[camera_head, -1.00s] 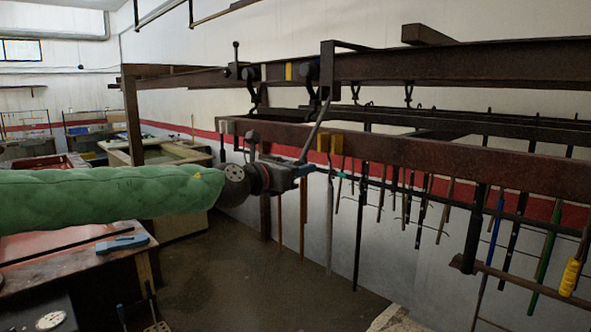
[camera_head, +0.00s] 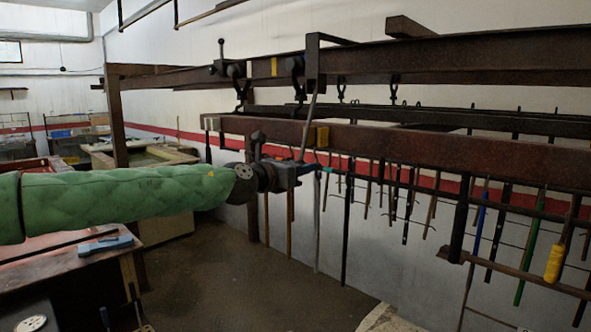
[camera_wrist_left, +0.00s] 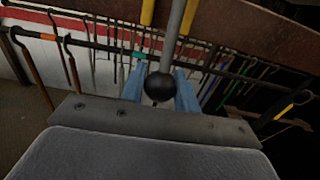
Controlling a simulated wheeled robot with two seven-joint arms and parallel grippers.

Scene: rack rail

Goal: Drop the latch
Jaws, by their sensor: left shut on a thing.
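My left gripper (camera_head: 308,168) is at the end of the green-sleeved arm, just in front of the lower rusty beam. It is shut on a grey lever (camera_head: 310,120) that hangs steeply from the bracket on the upper beam, slightly tilted. In the left wrist view, the lever (camera_wrist_left: 174,38) ends in a black ball between the blue fingers (camera_wrist_left: 160,88). A dark latch-like fitting with a ball-topped handle (camera_head: 222,50) sits on the upper rail, farther left; I cannot tell whether it is the task's latch. My right gripper is not in view.
The lower rusty beam (camera_head: 430,147) runs close behind the gripper. A workbench with a blue tool (camera_head: 105,245) stands at lower left. The floor (camera_head: 225,290) below the gripper is open.

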